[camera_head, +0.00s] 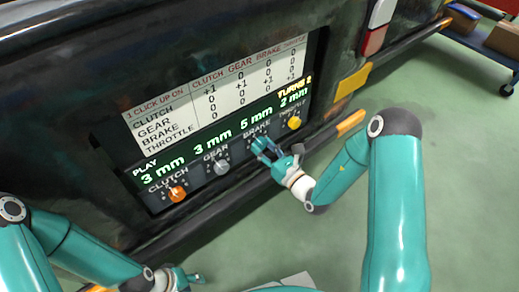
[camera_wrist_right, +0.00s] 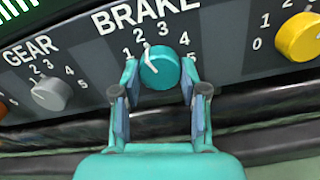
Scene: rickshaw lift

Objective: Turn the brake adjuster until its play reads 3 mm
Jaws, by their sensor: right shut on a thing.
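The brake adjuster is a teal round knob (camera_wrist_right: 158,67) under the label BRAKE in the right wrist view. Its white pointer is near the 2. My right gripper (camera_wrist_right: 159,74) is shut on it, one finger on each side; in the head view the right gripper (camera_head: 262,147) largely hides the knob. The display (camera_head: 218,137) in the head view reads play 3 mm for clutch, 3 mm for gear, 5 mm for brake and 2 mm for throttle, with TURNS 2 at its right. My left gripper (camera_head: 183,279) is low in the head view, away from the panel; its finger opening is unclear.
The orange clutch knob (camera_head: 177,194), grey gear knob (camera_head: 222,167) and yellow throttle knob (camera_head: 294,122) share the panel. A white click chart (camera_head: 218,93) is above the readings. A dark bar (camera_head: 215,198) runs below the panel. Green floor is open at right.

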